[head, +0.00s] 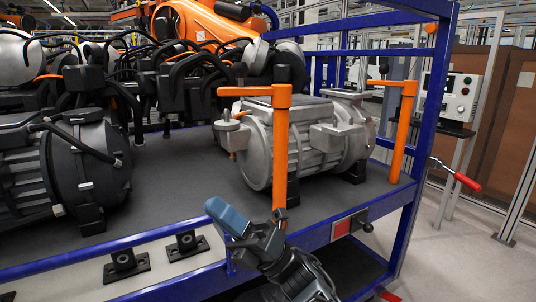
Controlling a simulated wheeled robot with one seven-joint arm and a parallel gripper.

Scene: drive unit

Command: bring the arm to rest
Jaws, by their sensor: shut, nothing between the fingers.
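My gripper (228,216) is in the lower middle of the head view, at the front edge of the blue-framed rack (330,232). It points up and to the left, and its fingers are shut with nothing held. My dark arm (300,275) reaches up to it from the bottom edge of the picture. In the picture the gripper overlaps the rack's front rail; I cannot tell whether it touches it. The rest of the arm is out of view.
Just behind the gripper stand an orange post with a crossbar (281,150) and a silver drive unit (312,140). A second orange post (402,130) is to the right. A dark motor (60,170) and black cables fill the left. Open floor (455,255) lies right.

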